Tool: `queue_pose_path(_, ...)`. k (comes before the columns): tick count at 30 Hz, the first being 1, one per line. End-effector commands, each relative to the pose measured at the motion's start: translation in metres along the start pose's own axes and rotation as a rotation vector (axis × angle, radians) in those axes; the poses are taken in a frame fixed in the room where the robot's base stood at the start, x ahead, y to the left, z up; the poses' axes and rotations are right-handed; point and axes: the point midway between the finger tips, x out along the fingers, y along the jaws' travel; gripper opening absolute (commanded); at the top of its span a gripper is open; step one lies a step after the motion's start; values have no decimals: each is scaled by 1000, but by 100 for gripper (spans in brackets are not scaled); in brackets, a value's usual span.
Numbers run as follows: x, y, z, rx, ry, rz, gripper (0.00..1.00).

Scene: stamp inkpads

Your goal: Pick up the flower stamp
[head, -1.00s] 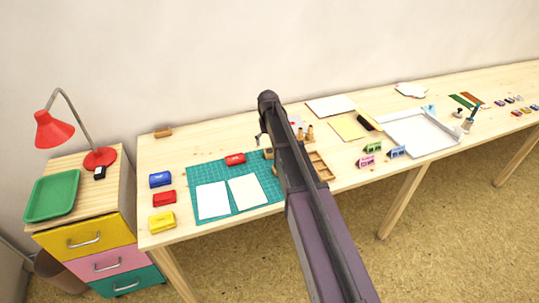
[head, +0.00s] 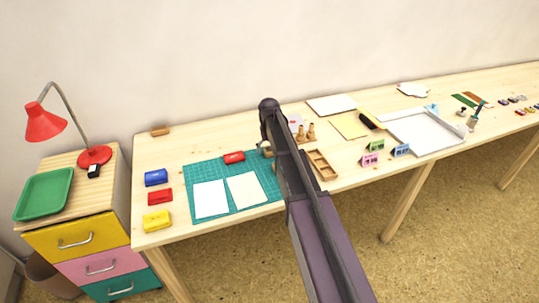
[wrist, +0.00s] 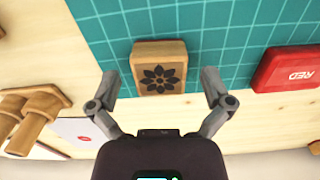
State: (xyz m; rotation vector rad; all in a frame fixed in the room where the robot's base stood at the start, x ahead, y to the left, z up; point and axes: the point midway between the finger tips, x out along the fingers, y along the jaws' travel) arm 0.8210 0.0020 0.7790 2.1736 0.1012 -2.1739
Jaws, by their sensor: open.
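The flower stamp (wrist: 160,75) is a wooden block with a dark flower print, seen in the wrist view at the edge of the green cutting mat (wrist: 230,25). My gripper (wrist: 160,88) is open, with one finger on each side of the stamp and a visible gap to each. I cannot tell its height above the stamp. In the head view my arm covers most of the stamp and gripper; the mat (head: 215,172) shows to the left of the arm.
A red inkpad (wrist: 288,68) lies on the mat to the right in the wrist view. Wooden-handled stamps (wrist: 35,115) and a white card (wrist: 85,135) are at the left. A wooden compartment tray (head: 322,165) is right of my arm in the head view.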

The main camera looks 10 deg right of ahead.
Motion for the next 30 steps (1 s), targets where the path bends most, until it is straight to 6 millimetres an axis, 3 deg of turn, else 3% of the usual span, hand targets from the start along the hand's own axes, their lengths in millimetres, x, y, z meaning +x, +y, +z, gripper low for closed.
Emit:
queue_pose_path(15, 0, 0, 0, 0, 0, 0, 100)
queue_pose_path(17, 0, 0, 0, 0, 0, 0, 85)
queue_pose_path(23, 0, 0, 0, 0, 0, 0, 26)
queue_pose_path(30, 0, 0, 0, 0, 0, 0, 22)
